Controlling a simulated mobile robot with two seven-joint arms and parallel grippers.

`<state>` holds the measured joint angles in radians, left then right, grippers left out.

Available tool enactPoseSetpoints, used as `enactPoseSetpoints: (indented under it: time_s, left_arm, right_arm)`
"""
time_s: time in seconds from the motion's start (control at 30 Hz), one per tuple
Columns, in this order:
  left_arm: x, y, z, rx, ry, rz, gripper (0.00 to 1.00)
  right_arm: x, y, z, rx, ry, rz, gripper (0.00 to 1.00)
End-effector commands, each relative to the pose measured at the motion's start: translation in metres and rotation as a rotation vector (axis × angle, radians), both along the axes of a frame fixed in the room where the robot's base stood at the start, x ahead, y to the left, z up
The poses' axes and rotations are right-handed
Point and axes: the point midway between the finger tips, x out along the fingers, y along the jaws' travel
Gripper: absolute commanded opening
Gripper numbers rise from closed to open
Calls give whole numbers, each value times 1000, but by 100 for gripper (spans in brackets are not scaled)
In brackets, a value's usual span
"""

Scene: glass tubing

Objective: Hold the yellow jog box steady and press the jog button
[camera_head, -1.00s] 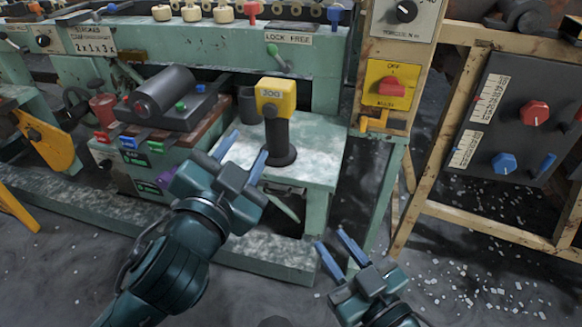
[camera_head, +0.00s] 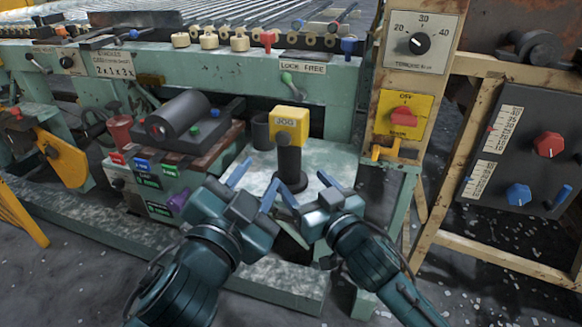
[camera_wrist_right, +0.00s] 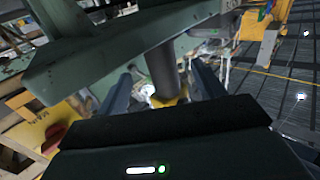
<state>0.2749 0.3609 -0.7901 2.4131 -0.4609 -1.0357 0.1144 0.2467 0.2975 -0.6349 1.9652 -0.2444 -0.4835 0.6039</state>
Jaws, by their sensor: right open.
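In the right wrist view, a dark post (camera_wrist_right: 160,68) and a yellow patch, likely the jog box (camera_wrist_right: 170,101), show between the open fingers (camera_wrist_right: 160,88); contact cannot be told.
A panel with a red switch (camera_head: 404,113) and a dial (camera_head: 419,43) stands right of the box. A dark control panel (camera_head: 520,140) is further right. A black roller unit (camera_head: 177,120) and colored buttons lie left.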

Motion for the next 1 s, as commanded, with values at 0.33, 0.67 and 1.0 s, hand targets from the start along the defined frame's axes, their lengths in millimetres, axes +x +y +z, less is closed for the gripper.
enactPoseSetpoints:
  time_s: [0.33, 0.67, 1.0]
  left_arm:
    - [0, 0, 0, 0, 0, 0, 36]
    - [0, 0, 0, 0, 0, 0, 36]
    - [0, 0, 0, 0, 0, 0, 36]
  right_arm:
    - [58, 31, 1, -1, -2, 1, 69]
    - [79, 41, 0, 0, -1, 1, 69]
    - [79, 41, 0, 0, -1, 1, 60]
